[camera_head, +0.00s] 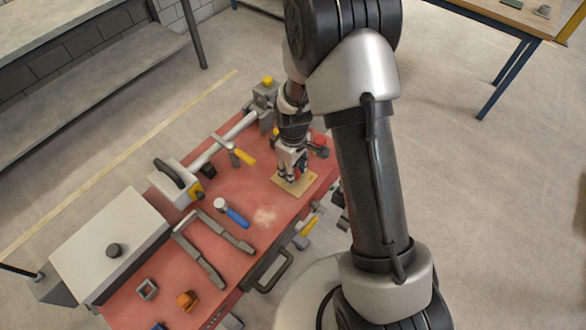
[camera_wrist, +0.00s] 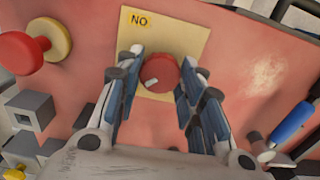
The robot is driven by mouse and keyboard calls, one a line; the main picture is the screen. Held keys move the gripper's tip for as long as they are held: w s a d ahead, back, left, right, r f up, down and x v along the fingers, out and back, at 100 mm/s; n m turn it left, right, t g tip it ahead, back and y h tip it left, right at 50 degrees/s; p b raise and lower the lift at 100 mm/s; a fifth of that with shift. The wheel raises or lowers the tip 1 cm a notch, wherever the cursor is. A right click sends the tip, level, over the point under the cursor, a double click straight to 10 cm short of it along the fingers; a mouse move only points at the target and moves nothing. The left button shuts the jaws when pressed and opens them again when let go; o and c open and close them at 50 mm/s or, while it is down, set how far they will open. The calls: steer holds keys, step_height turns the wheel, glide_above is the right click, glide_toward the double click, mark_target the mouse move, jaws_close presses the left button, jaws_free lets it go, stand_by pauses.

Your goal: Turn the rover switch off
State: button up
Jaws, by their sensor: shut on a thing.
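The rover switch is a round red knob (camera_wrist: 163,72) with a short white mark, on a pale yellow plate (camera_wrist: 195,35). The plate is lettered "NO" as seen in the wrist view, at its top left corner. The white mark lies toward the knob's lower left. My gripper (camera_wrist: 161,62) has its fingers on both sides of the knob and is shut on it. In the head view my gripper (camera_head: 291,168) points down over the plate (camera_head: 306,183) on the red bench top, and hides most of the knob.
A red mushroom-shaped button on a yellow collar (camera_wrist: 55,40) stands beside the plate. A blue-handled tool (camera_head: 235,215) lies on the red bench top (camera_head: 190,255). A grey vise-like device (camera_head: 180,182), a yellow-handled clamp (camera_head: 243,156) and a grey box (camera_head: 110,240) stand farther left.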

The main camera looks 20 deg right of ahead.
steer(key=o, duration=1.1)
step_height(320, 180, up, 12)
stand_by(0.5)
